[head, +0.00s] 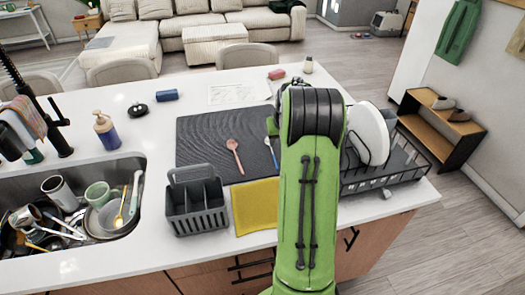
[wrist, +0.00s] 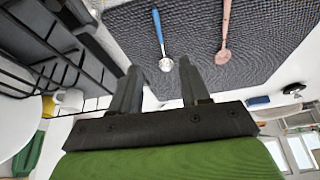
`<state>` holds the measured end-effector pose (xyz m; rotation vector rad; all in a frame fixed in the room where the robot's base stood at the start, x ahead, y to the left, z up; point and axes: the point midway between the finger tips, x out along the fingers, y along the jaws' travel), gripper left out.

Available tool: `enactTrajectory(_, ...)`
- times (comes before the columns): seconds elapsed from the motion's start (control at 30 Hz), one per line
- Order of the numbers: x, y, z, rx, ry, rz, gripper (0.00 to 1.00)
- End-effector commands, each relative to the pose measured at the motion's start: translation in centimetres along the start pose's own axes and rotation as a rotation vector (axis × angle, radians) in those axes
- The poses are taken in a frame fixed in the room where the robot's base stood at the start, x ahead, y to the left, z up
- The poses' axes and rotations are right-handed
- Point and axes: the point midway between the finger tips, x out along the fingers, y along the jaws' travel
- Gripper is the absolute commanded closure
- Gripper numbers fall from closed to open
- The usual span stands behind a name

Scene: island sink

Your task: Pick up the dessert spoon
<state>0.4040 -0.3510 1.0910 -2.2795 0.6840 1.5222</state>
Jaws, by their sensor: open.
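Two spoons lie on the dark ribbed mat (head: 205,135). One has a blue handle and a silver bowl (head: 271,153); it also shows in the wrist view (wrist: 159,38). The other is pink (head: 234,155) and lies to its left in the head view, to its right in the wrist view (wrist: 224,38). I cannot tell for sure which is the dessert spoon. My gripper (wrist: 158,75) is open and empty, with the blue-handled spoon's bowl in line with the gap between its fingers. In the head view my arm mostly hides the gripper.
A black dish rack (head: 385,178) with a white plate (head: 369,133) stands right of my arm. A grey utensil caddy (head: 196,205) and a yellow cloth (head: 256,205) lie in front of the mat. The sink (head: 125,170) at left holds dishes. The mat's left part is clear.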

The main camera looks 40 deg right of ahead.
Motion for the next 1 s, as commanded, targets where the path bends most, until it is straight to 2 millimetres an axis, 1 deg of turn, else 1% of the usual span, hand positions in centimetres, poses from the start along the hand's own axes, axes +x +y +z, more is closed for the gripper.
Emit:
enactTrajectory(0.03, 1.3, 0.0, 0.2, 0.0, -0.007, -0.002, 0.54)
enactTrajectory(0.1, 3.2, -0.1, 0.2, -0.001, -0.007, -0.002, 0.54)
enactTrajectory(0.3, 7.9, -0.1, 0.2, -0.001, -0.004, -0.002, 0.54)
enactTrajectory(0.47, 9.7, -0.1, 0.2, -0.001, -0.003, -0.001, 0.54)
enactTrajectory(0.63, 12.8, -0.3, 0.8, -0.001, -0.005, -0.003, 0.54)
enactTrajectory(0.7, 13.9, -0.2, 0.7, -0.001, -0.004, -0.001, 0.54)
enactTrajectory(0.8, 14.7, -0.2, 0.7, -0.002, -0.002, 0.0, 0.54)
enactTrajectory(0.97, 14.7, -0.2, 0.7, -0.001, -0.001, 0.0, 0.54)
enactTrajectory(1.0, 14.7, -0.2, 0.7, -0.001, -0.001, 0.0, 0.57)
